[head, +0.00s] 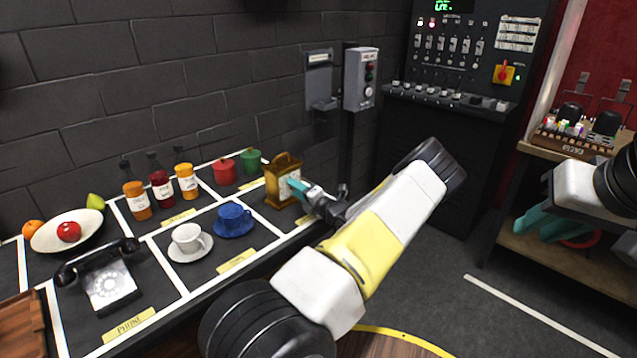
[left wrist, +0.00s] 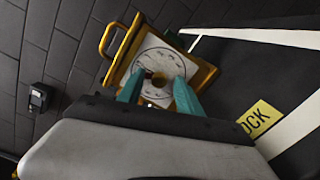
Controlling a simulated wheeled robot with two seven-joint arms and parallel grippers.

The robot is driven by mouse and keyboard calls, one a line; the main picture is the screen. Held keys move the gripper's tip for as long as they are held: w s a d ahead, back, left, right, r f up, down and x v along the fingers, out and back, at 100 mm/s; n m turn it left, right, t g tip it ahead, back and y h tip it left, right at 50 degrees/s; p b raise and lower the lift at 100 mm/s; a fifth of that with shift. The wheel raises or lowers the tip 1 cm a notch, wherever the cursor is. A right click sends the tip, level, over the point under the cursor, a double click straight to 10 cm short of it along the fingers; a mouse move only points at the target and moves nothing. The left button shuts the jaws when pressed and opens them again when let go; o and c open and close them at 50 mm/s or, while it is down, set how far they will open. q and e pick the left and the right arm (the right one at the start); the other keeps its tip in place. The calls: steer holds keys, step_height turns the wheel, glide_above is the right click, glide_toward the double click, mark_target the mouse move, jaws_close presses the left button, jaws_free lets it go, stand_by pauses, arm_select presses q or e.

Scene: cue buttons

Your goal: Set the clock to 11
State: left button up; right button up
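The clock (head: 283,180) is a brown-gold mantel clock at the right end of the display table. Its white round dial (left wrist: 152,62) with a central brown knob faces my left gripper in the left wrist view. My left gripper (head: 298,188) has its teal fingers at the dial. In the left wrist view the fingertips (left wrist: 158,84) are apart, on either side of the knob; whether they touch it I cannot tell. The hand positions and dial marks are too small to read. My right gripper (head: 543,225) hangs at the right, away from the clock, its teal fingers apart and empty.
The table holds a blue cup (head: 234,217), white cup (head: 188,238), red pot (head: 224,171), green pot (head: 251,160), sauce bottles (head: 162,188), a phone (head: 108,283) and a fruit bowl (head: 50,233). A button box (head: 361,80) and control panel (head: 450,100) stand behind.

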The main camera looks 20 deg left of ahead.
arm_select(q)
steer(key=v, duration=0.7)
steer(key=shift+s+d, duration=0.2)
steer(key=shift+d, duration=0.15)
steer(key=s+d+r+n+g+h, duration=0.1)
steer(key=s+r+n+g+h, duration=0.35)
steer(key=s+n, duration=0.45)
steer(key=s+d+r+n+g+h, duration=0.2)
steer(key=s+r+n+g+h, duration=0.25)
steer(key=n, duration=0.65)
steer(key=s+d+r+n+t+h, duration=0.7)
steer(key=s+d+r+n+h, duration=0.2)
steer(key=s+d+r+n, duration=0.7)
step_height(320, 180, up, 4)
steer(key=s+d, duration=0.1)
steer(key=s, duration=0.1)
steer(key=shift+s+d+t, duration=0.35)
steer(key=shift+t, duration=0.05)
